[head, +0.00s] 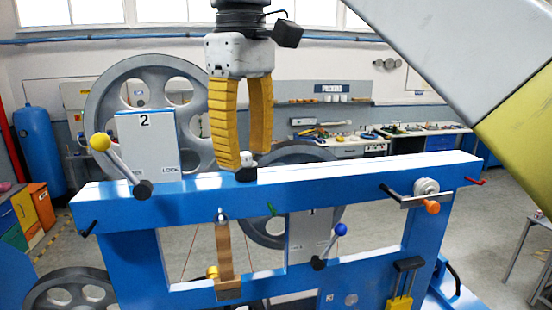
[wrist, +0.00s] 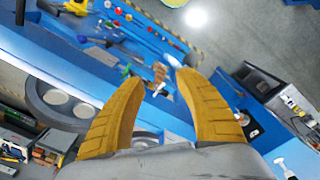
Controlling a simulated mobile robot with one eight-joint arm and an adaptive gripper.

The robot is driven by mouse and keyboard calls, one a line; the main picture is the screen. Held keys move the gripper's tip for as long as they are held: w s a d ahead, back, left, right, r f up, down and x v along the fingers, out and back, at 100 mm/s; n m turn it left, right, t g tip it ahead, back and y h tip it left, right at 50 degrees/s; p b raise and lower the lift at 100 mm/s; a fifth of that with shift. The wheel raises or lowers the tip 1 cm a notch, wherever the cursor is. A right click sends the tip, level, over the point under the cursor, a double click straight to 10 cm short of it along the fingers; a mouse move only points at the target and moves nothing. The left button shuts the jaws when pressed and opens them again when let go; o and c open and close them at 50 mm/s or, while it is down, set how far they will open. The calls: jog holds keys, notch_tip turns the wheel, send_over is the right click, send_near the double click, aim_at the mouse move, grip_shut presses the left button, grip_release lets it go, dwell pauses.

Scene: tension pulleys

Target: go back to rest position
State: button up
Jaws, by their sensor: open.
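My gripper (head: 245,158) has two yellow ribbed fingers and hangs pointing down from a grey wrist in the head view. Its fingertips are just above the blue beam (head: 330,187) of the pulley frame, close to a small black and white fitting (head: 246,170) on its top. I cannot tell whether they touch it.
A lever with a yellow ball (head: 100,142) stands at the left, one with a blue ball (head: 341,229) lower down. A handle with an orange knob (head: 431,207) is at the right. Large grey pulley wheels (head: 100,100) stand behind. Open room lies above the beam, right of my gripper.

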jog(key=w+d+f+m+t, duration=0.1)
jog(key=w+d+f+m, duration=0.1)
jog(key=w+d+f, duration=0.25)
jog(key=s+d+f+m+t, duration=0.3)
jog(key=d+f+m, duration=0.2)
jog(key=d+f, duration=0.75)
jog(key=s+d+f+m+t+b, duration=0.1)
jog(key=s+d+f+m, duration=0.2)
jog(key=f, duration=0.6)
jog(key=s+d+f+m+t, duration=0.2)
jog(key=s+d+f, duration=0.2)
jog(key=f, duration=0.6)
notch_tip(320, 180, down, 37)
jog(key=b, duration=3.8)
jog(key=shift+a+n, duration=0.2)
jog(key=shift+n, duration=0.1)
jog(key=shift+c, duration=0.6)
